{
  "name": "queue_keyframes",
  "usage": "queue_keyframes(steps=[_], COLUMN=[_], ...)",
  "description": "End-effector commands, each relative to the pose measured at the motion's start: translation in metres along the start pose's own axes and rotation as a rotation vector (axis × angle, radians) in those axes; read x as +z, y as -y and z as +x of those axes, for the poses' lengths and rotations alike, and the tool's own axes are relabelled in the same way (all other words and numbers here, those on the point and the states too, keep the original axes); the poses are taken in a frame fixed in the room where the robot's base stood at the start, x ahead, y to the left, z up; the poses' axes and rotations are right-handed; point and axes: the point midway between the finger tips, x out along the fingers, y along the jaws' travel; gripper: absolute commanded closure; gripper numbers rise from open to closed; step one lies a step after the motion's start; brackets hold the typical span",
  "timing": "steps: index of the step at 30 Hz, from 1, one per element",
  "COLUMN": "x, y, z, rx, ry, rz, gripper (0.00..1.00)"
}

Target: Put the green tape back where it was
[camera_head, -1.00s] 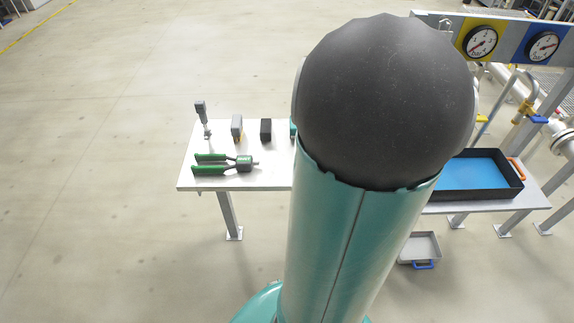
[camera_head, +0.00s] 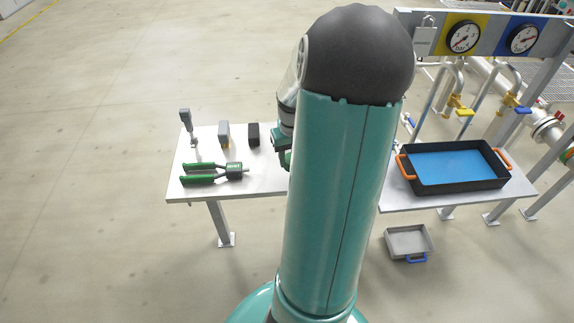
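My gripper (camera_head: 280,148) shows only in part at the left edge of my arm, over the middle of the white table (camera_head: 262,182). My arm hides most of it, so I cannot tell whether its fingers are open or shut. A small dark green rounded piece (camera_head: 287,160) shows just below it, against my arm. It may be the green tape, but too little shows to be sure, and I cannot tell whether it is held or lies on the table.
A black tray (camera_head: 455,187) with orange handles lies right. A grey bin (camera_head: 408,241) sits below. Gauges (camera_head: 462,37) hang behind.

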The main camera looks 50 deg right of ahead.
Motion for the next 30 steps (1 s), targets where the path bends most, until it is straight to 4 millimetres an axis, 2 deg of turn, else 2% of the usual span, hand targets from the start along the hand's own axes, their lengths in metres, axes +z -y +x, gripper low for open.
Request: queue_keyframes(steps=[8, 13, 25, 26, 27, 29, 30], x=[-0.015, -0.014, -0.014, -0.014, -0.014, -0.014, -0.014], y=[0.012, 0.011, 0.011, 0.011, 0.011, 0.011, 0.011], z=[0.022, 0.046, 0.052, 0.052, 0.052, 0.052, 0.052], rx=[-0.001, -0.001, 0.001, 0.001, 0.001, 0.001, 0.001], ry=[0.002, 0.002, 0.000, 0.000, 0.000, 0.000, 0.000], rz=[0.000, 0.001, 0.001, 0.002, 0.002, 0.002, 0.002], gripper=[0.73, 0.73, 0.73, 0.53, 0.45, 0.35, 0.35])
